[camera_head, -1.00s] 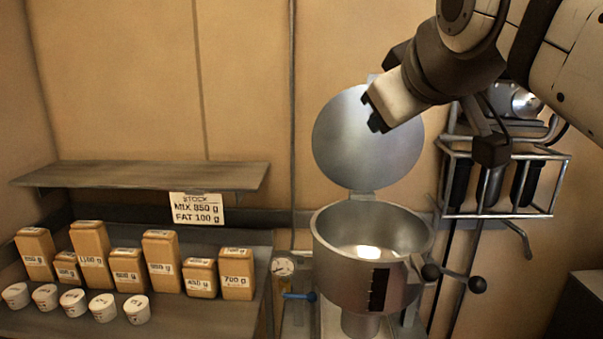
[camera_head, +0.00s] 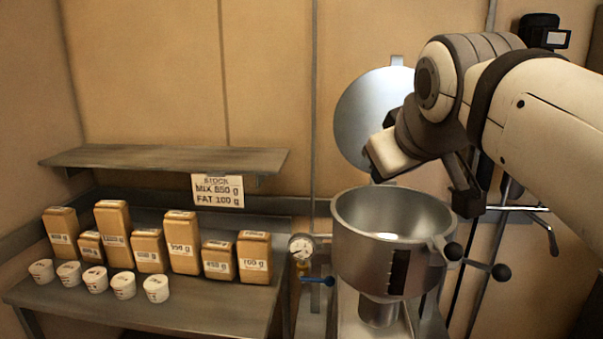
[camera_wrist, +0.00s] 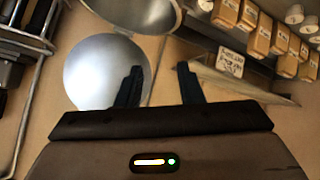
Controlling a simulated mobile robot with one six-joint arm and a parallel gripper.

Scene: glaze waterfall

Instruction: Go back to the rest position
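The lid also shows behind the left finger in the wrist view (camera_wrist: 92,72). The steel pot (camera_head: 355,225) stands below my gripper with its lid tilted up behind it. Its inside looks empty apart from a bright reflection. My arm hides part of the lid.
Several labelled tan blocks (camera_head: 184,243) and several white cups (camera_head: 124,287) stand on the left bench (camera_head: 215,305), under a shelf (camera_head: 150,158). A stock sign (camera_head: 217,190) hangs there. A gauge (camera_head: 301,246) and blue-handled valve (camera_head: 318,281) sit left of the pot; dark knobs (camera_head: 501,271) stick out right.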

